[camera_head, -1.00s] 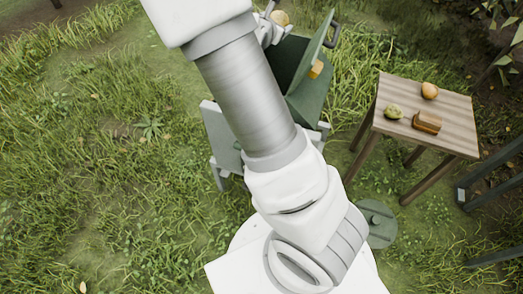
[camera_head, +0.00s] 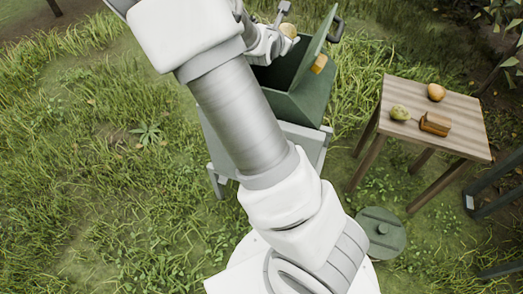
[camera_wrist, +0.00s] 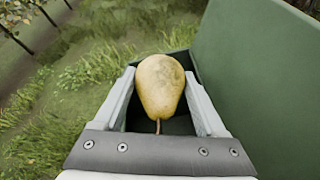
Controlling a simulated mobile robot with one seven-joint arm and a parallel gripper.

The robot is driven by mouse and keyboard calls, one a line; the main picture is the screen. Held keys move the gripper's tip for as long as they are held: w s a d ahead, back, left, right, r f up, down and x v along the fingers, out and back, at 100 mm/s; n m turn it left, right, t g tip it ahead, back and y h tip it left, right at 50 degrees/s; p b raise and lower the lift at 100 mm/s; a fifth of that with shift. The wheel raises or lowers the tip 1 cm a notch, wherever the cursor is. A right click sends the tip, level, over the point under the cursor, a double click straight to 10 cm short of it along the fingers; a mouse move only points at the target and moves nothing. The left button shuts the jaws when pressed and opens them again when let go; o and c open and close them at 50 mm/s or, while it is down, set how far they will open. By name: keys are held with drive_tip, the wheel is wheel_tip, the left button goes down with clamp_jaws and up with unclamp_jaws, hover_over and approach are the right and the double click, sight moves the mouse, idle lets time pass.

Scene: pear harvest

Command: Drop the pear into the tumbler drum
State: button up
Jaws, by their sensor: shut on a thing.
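My gripper (camera_wrist: 159,82) is shut on a yellow pear (camera_wrist: 160,88) with brown flecks, one finger on each side, its stem toward the wrist. In the head view the pear (camera_head: 289,30) is small and partly hidden by my gripper (camera_head: 286,20). The tumbler drum (camera_head: 300,106) is a dark green box on a grey stand, its lid (camera_head: 317,43) swung up on the right. In the wrist view the drum's green wall (camera_wrist: 255,70) rises right of the pear, and dark interior shows behind and under it. The pear appears over the opening's left part; its height is unclear.
A wooden table (camera_head: 465,112) at right holds a green pear (camera_head: 399,113), an orange-yellow fruit (camera_head: 436,92) and a brown block-like object (camera_head: 435,123). A round green disc (camera_head: 381,233) lies on the grass. A yellow piece (camera_head: 319,64) sits on the lid. Grass at left is open.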

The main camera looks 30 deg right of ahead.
drive_tip(key=o, duration=1.4)
drive_tip(key=shift+o, duration=0.2)
drive_tip(key=p+v, duration=0.7)
drive_tip(key=v, duration=1)
drive_tip(key=shift+a, duration=0.15)
drive_tip(key=shift+s+r, duration=0.1)
drive_tip(key=shift+s, duration=0.05)
